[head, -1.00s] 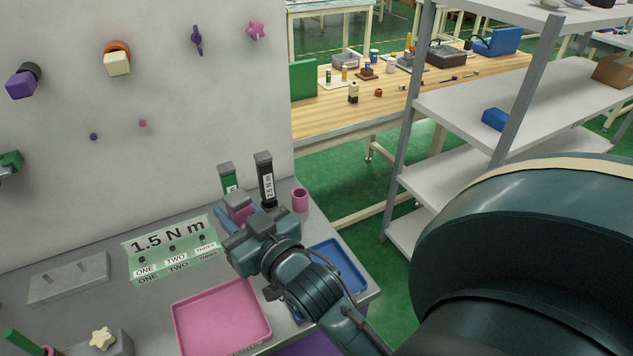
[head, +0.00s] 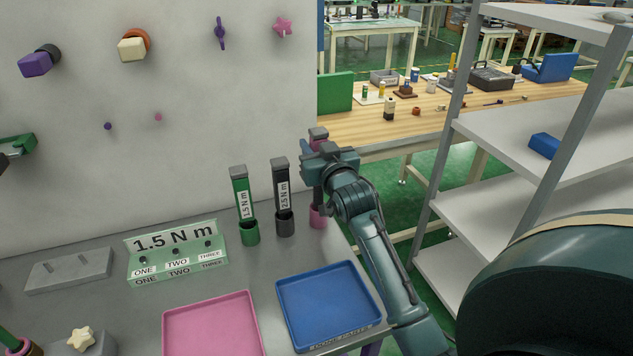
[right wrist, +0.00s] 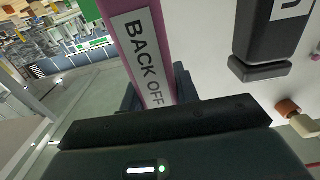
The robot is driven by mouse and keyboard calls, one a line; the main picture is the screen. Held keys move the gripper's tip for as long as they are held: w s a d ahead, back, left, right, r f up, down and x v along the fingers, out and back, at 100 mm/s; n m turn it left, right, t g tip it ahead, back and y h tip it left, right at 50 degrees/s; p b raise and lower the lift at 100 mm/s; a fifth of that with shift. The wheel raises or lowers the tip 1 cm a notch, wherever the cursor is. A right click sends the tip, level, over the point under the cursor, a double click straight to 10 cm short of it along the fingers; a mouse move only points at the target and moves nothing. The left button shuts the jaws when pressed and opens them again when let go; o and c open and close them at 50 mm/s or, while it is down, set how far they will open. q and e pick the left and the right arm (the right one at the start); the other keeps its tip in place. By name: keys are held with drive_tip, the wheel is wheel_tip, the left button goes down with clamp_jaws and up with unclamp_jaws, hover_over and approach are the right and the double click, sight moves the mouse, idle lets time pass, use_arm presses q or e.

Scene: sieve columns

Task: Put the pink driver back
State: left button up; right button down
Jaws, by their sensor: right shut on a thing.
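My right gripper (head: 322,166) is shut on the pink driver (head: 317,134), whose top shows above the fingers. In the right wrist view the pink driver (right wrist: 140,40) bears a white "BACK OFF" label and sits between the fingers. The pink cup (head: 318,218) stands at the right back of the bench, just below the gripper. The driver is upright over this cup; its lower end is hidden, so I cannot tell whether it is inside. My left gripper is not in view.
A black driver (head: 281,185) and a green driver (head: 242,190) stand in cups to the left. A blue tray (head: 330,346) and a pink tray (head: 170,322) lie in front. The pegboard wall (head: 170,120) is behind; a grey shelf (head: 500,130) stands right.

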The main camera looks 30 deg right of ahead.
drive_tip(key=shift+f, duration=2.55)
drive_tip(key=c, duration=1.1)
unclamp_jaws()
drive_tip(key=shift+f, duration=0.15)
drive_tip(key=shift+o, duration=0.2)
drive_tip(key=shift+s+a, duration=0.1)
drive_tip(key=shift+s, duration=0.1)
drive_tip(key=v, duration=1.1)
drive_tip(key=shift+s+b, duration=0.35)
drive_tip(key=shift+b, duration=0.05)
